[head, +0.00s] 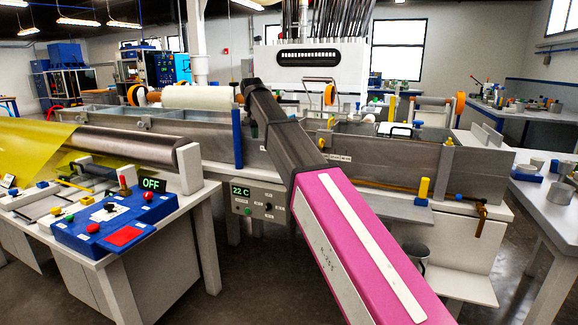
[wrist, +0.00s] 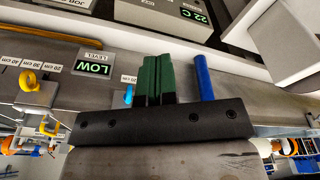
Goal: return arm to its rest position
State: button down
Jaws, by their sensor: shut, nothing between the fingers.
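My arm (head: 345,235), pink and dark grey, reaches from the lower right up over the near side of the metal bath (head: 400,158). In the wrist view my gripper (wrist: 157,63) shows two green fingers side by side, closed together and empty. Behind them is a grey metal surface, with a blue post (wrist: 204,78) just to their right in the picture. I cannot tell the gap between the fingers and the post.
A "22 C" control box (head: 258,202) hangs on the bath's front, left of my arm. A blue control panel (head: 105,222) reading "OFF" is at the left, near a roller (head: 130,147). A yellow-handled valve (head: 423,190) is at the right. Bare floor shows between the benches.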

jog(key=s+d+f, duration=0.4)
jog(key=d+f, duration=0.5)
jog(key=f, duration=0.5)
jog(key=s+d+f, duration=0.4)
jog(key=d+f, duration=0.4)
jog(key=f, duration=0.5)
jog(key=s+d+f, duration=0.7)
jog(key=s+f, duration=0.3)
jog(key=s+d+f+m+g, duration=0.1)
jog(key=s+d+f, duration=0.7)
jog(key=s+f, duration=0.2)
jog(key=shift+s+f+g, duration=0.2)
jog(key=shift+f+g, duration=0.1)
jog(key=shift+f, duration=0.1)
